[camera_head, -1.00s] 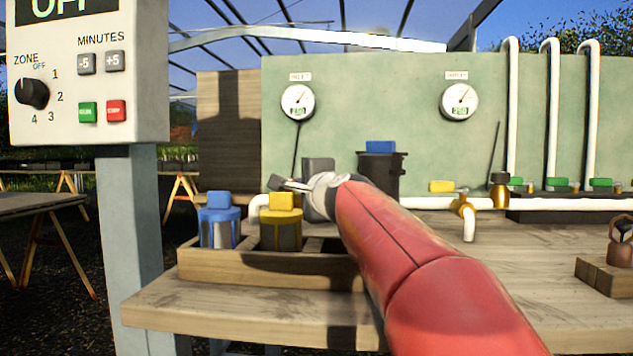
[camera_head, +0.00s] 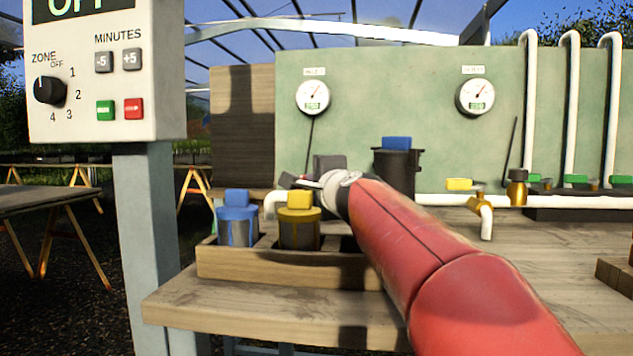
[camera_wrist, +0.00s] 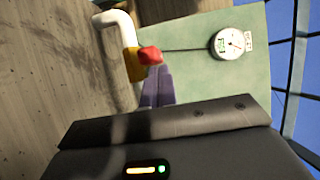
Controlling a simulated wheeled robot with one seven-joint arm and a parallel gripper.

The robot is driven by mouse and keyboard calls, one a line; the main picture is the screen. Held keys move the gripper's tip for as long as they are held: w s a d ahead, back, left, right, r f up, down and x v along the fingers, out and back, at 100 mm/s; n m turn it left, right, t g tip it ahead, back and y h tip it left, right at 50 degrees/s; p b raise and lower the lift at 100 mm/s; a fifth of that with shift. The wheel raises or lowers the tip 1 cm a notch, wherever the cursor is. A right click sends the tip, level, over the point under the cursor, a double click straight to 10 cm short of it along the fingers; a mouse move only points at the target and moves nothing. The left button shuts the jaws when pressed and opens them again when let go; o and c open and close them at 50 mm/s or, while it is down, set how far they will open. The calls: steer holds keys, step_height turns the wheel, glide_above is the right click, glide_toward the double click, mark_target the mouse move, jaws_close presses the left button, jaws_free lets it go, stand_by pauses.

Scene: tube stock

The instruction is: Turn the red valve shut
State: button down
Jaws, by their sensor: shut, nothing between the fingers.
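The red valve handle (camera_wrist: 150,55) shows in the wrist view, on a brass-yellow valve body (camera_wrist: 131,63) fitted to a white pipe (camera_wrist: 118,25). My gripper (camera_wrist: 158,70) is shut and empty. Its fingertips are right beside the red handle; I cannot tell whether they touch it. In the head view my gripper (camera_head: 300,182) is at the bench behind the yellow-topped container, and the red handle is hidden there.
A wooden crate (camera_head: 290,266) holds a blue-topped container (camera_head: 237,222) and a yellow-topped one (camera_head: 299,230) close to my gripper. A dark container with a blue top (camera_head: 397,160) stands behind my arm. A control box (camera_head: 105,70) stands at the left.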

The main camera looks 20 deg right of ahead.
steer(key=shift+a, duration=0.35)
